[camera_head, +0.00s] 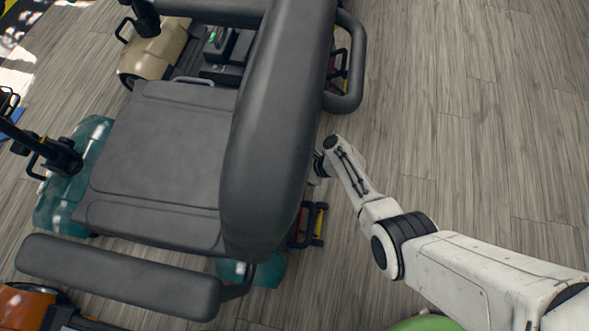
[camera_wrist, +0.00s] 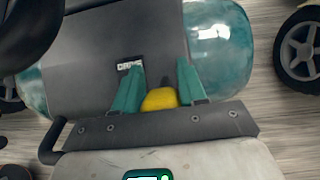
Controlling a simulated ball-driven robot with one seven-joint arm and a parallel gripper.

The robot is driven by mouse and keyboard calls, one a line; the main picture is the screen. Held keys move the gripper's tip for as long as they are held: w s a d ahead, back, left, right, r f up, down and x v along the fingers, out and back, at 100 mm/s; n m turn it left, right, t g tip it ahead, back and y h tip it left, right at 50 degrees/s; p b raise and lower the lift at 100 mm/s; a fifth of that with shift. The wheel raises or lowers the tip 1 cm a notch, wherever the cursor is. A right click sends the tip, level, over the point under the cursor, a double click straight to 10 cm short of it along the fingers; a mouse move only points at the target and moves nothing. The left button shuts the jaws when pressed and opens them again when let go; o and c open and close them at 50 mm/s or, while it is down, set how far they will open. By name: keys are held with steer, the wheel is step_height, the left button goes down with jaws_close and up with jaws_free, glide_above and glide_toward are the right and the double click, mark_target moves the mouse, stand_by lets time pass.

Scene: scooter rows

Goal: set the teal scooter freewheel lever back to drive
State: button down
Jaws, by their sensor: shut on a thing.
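The teal scooter shows in the head view as a teal shell (camera_head: 78,172) under a dark grey seat (camera_head: 165,150). The wrist view shows its rear, with a glossy teal fender (camera_wrist: 220,48) and a dark panel bearing a white-lettered label (camera_wrist: 130,66) that seems to read DRIVE. A yellow lever grip (camera_wrist: 160,99) with a short dark stem sits right of the label. My gripper (camera_wrist: 158,78) has its two green fingers on either side of the lever and is shut on it. In the head view my gripper is mostly hidden behind the backrest.
The seat's thick backrest (camera_head: 275,120) and armrest (camera_head: 120,277) stand close to my arm. A beige scooter (camera_head: 155,55) is beyond, and an orange one (camera_head: 25,305) is at lower left. The wood floor (camera_head: 470,130) on the right is clear.

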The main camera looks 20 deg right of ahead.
steer(key=c, duration=0.7)
jaws_free()
steer(key=shift+a, duration=0.1)
steer(key=p+v, duration=0.5)
steer(key=v, duration=0.6)
steer(key=shift+w+p, duration=0.15)
steer(key=shift+p, duration=0.2)
